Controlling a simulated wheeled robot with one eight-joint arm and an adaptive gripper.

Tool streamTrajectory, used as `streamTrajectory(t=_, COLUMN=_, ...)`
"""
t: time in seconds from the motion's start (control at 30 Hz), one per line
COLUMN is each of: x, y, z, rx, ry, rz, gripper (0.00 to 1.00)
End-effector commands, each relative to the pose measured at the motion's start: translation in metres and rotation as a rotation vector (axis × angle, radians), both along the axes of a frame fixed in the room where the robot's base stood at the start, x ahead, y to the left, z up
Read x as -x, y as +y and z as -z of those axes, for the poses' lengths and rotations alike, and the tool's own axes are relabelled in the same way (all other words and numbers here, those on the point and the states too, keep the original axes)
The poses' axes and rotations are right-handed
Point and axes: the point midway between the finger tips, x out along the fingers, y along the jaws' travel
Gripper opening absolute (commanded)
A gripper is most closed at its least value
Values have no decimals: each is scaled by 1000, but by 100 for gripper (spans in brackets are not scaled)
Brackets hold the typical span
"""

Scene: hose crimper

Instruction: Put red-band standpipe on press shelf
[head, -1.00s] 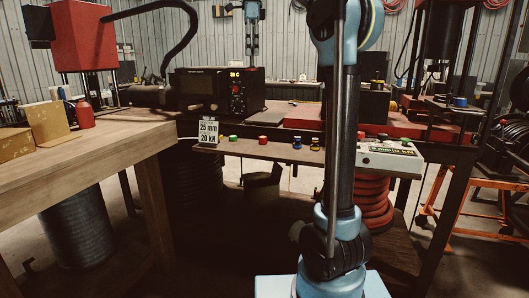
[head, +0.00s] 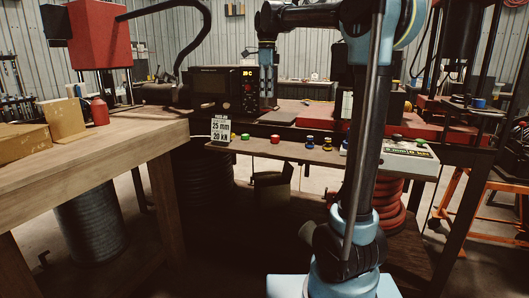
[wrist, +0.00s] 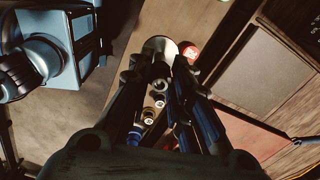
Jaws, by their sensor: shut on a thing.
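My gripper (wrist: 166,72) is shut on a piece with a pale round end (wrist: 158,44), which I take for the standpipe. The fingers hide most of it, and I cannot make out a red band. In the head view my gripper (head: 268,98) points down in front of the dark control box, above and behind the shelf; the held piece is too small to tell there. The press shelf (head: 228,147) is a narrow brown board along the bench front. A red-topped piece (head: 275,139) stands on it; a red-topped piece (wrist: 189,49) also shows beside the fingertips in the wrist view.
On the shelf stand a sign (head: 220,128) reading 25 mm and 20 kN, a green-topped piece (head: 245,138) and a blue piece (head: 310,142). A pale panel (head: 405,158) sits at its right end. A wooden table (head: 95,140) fills the left.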

Motion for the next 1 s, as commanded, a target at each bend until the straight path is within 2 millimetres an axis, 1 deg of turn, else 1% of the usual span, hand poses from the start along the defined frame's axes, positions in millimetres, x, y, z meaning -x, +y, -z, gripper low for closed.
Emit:
streamTrajectory(t=0.03, x=2, y=-1, z=15, rx=0, ry=0, rz=14, gripper=0)
streamTrajectory(t=0.1, x=5, y=-2, z=32, rx=0, ry=0, rz=32, gripper=0)
streamTrajectory(t=0.2, x=8, y=-4, z=48, rx=-1, ry=0, rz=50, gripper=0)
streamTrajectory(t=0.37, x=10, y=-5, z=65, rx=-1, ry=0, rz=64, gripper=0)
streamTrajectory(t=0.6, x=10, y=-5, z=103, rx=-1, ry=0, rz=64, gripper=0)
streamTrajectory(t=0.7, x=11, y=-5, z=114, rx=-1, ry=0, rz=64, gripper=0)
streamTrajectory(t=0.87, x=10, y=-5, z=122, rx=-1, ry=0, rz=64, gripper=0)
streamTrajectory(t=1.0, x=10, y=-5, z=137, rx=-1, ry=0, rz=64, gripper=0)
